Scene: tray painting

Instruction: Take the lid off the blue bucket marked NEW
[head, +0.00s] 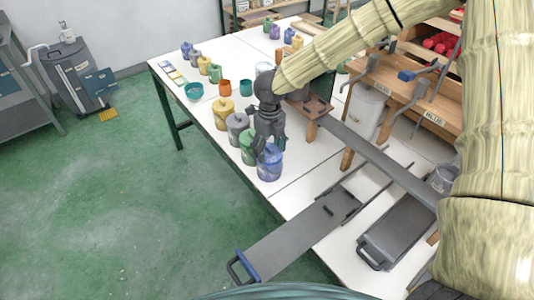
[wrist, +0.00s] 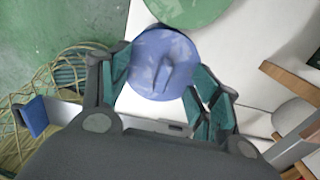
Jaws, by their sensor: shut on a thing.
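The blue bucket (head: 270,168) stands at the front end of a row of lidded buckets, near the table's left edge. No NEW marking is readable. Its round blue lid (wrist: 158,45), with a raised bar handle in the middle, shows in the wrist view. My gripper (head: 267,145) comes down over the bucket from above. In the wrist view my gripper (wrist: 166,80) has its teal-padded fingers on both sides of the lid, shut on it. I cannot tell whether the lid is still seated on the bucket, whose body is hidden in the wrist view.
A green bucket (head: 248,146) stands close behind, with grey (head: 237,127) and yellow (head: 223,113) ones beyond. A grey tray (head: 305,226) with a blue-ended handle overhangs the table's front left. A wooden rack (head: 430,105) stands at the right. The green floor at left is open.

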